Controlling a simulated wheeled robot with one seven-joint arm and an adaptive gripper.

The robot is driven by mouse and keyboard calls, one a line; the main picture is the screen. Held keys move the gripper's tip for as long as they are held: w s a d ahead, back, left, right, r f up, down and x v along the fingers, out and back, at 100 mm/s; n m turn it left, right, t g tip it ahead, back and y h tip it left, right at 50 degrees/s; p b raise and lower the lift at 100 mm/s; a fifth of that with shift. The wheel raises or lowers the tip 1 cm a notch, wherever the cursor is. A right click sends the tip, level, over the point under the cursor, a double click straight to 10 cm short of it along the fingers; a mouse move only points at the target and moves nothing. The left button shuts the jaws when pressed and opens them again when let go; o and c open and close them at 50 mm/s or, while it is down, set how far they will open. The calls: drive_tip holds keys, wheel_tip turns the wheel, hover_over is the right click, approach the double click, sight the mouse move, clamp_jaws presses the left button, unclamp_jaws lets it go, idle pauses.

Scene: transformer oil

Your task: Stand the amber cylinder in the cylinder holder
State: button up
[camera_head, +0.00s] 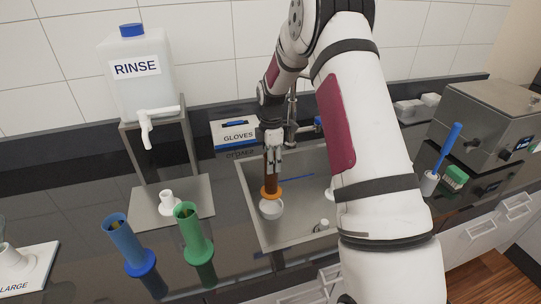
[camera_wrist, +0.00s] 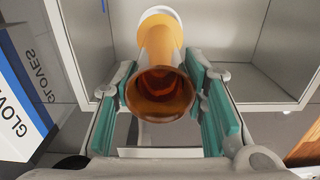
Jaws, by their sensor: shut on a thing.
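The amber cylinder (camera_head: 271,178) is upright over the sink, with an orange foot at its lower end. My gripper (camera_head: 270,150) is shut around its upper part. In the wrist view I look into the open mouth of the amber cylinder (camera_wrist: 162,95), between the teal pads of my gripper (camera_wrist: 165,105). A white round piece (camera_head: 271,209) shows just below the orange foot in the sink; I cannot tell whether they touch. It also shows in the wrist view (camera_wrist: 160,10). A white holder with a raised neck (camera_head: 14,257) stands on a plate marked LARGE at the left edge.
A blue cylinder (camera_head: 128,243) and a green cylinder (camera_head: 193,233) stand on the dark counter. The RINSE tank (camera_head: 138,85) with its tap is at the left, a glove box (camera_head: 238,133) behind the sink (camera_head: 245,190). A grey machine (camera_head: 485,115) is at the right.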

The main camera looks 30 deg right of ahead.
sight(271, 182)
drive_tip(key=shift+f+b, duration=0.65)
drive_tip(key=shift+f, duration=2.15)
drive_tip(key=shift+f+b, duration=0.7)
drive_tip(key=shift+f, duration=1.35)
drive_tip(key=o, duration=1.3)
wheel_tip(271, 182, up, 12)
